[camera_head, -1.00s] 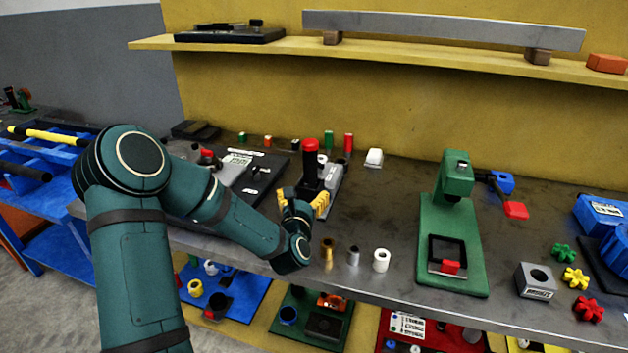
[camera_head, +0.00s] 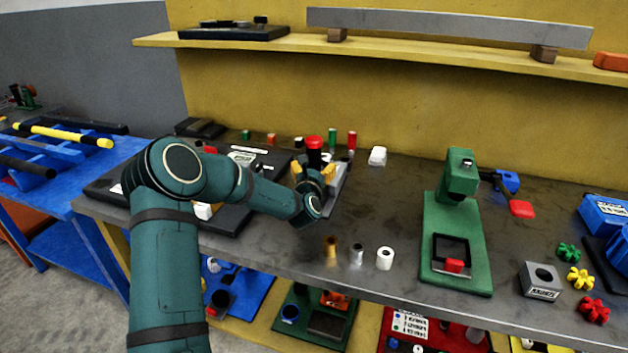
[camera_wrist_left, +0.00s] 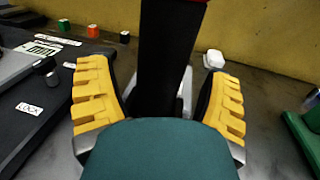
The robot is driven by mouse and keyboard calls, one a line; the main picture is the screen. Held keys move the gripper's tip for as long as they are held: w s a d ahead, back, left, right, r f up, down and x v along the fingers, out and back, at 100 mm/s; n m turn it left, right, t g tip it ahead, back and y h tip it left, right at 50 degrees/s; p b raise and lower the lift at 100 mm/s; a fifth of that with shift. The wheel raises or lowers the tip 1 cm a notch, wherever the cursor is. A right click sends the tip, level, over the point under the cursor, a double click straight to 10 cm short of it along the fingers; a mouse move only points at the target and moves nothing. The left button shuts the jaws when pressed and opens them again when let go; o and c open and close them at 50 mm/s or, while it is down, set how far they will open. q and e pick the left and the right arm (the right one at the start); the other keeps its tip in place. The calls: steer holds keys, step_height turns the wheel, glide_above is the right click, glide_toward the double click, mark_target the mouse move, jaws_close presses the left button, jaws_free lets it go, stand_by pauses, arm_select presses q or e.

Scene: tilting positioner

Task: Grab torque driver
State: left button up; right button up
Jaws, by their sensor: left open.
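The torque driver, which I take to be the upright black tool with a red top (camera_head: 314,143), stands on the bench near the back, left of centre. Its black body (camera_wrist_left: 170,50) rises between my fingers in the left wrist view. My left gripper (camera_head: 312,172) is open, with one yellow finger on each side of the black body. In the left wrist view the left gripper (camera_wrist_left: 162,85) shows a gap on the left; contact on the right is unclear. The tool's lower end is hidden behind the gripper. My right gripper is not in view.
A green press-like stand (camera_head: 455,235) is to the right. A brass sleeve (camera_head: 331,246), a steel one and a white ring (camera_head: 385,258) stand in front. A dark board (camera_wrist_left: 40,120) lies left; a white block (camera_head: 377,156) sits behind right. A shelf (camera_head: 400,58) hangs above.

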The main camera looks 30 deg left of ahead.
arm_select(q)
steer(key=shift+w+a, duration=0.2)
steer(key=shift+w, duration=0.25)
